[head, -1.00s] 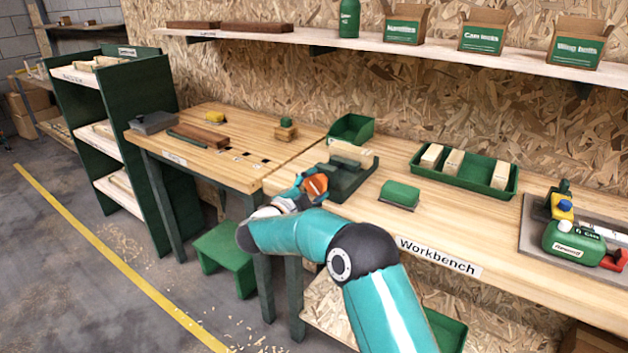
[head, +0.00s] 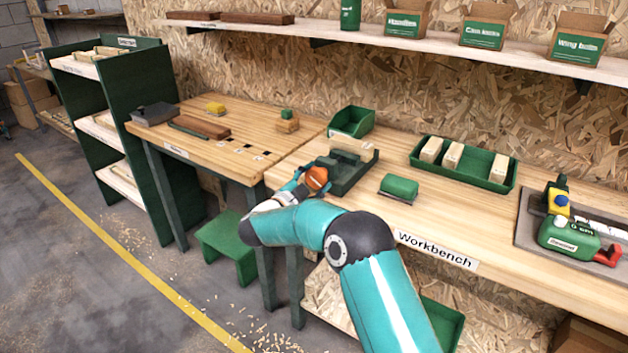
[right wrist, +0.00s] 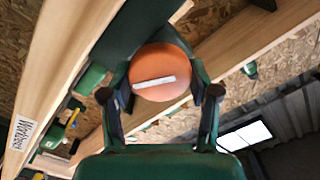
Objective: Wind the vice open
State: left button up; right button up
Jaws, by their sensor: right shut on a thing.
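The green vice (head: 352,170) stands on the workbench near its front left, with a pale wooden block (head: 352,147) at its jaws. Its orange round handle (head: 316,178) faces the front edge. My right gripper (head: 307,181) is at the handle, and in the right wrist view the gripper (right wrist: 160,95) has a finger on each side of the orange handle (right wrist: 160,72), shut on it. A pale bar mark crosses the handle's face. The screw behind the handle is hidden. My left gripper is not in view.
A green block-like tool (head: 399,188) lies right of the vice. A green bin (head: 352,121) stands behind it. A green tray (head: 478,181) with pale blocks is further right. A green stool (head: 228,243) stands on the floor at left.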

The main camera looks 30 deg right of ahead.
jog(key=o, duration=1.2)
jog(key=shift+d+f, duration=0.1)
jog(key=shift+f, duration=0.2)
jog(key=shift+c, duration=0.2)
jog(key=shift+r, duration=0.1)
jog(key=shift+s+a, duration=0.15)
jog(key=shift+a, duration=0.55)
jog(key=v, duration=1)
jog(key=shift+s+a, duration=0.15)
jog(key=shift+a, duration=0.2)
jog(key=shift+d, duration=0.15)
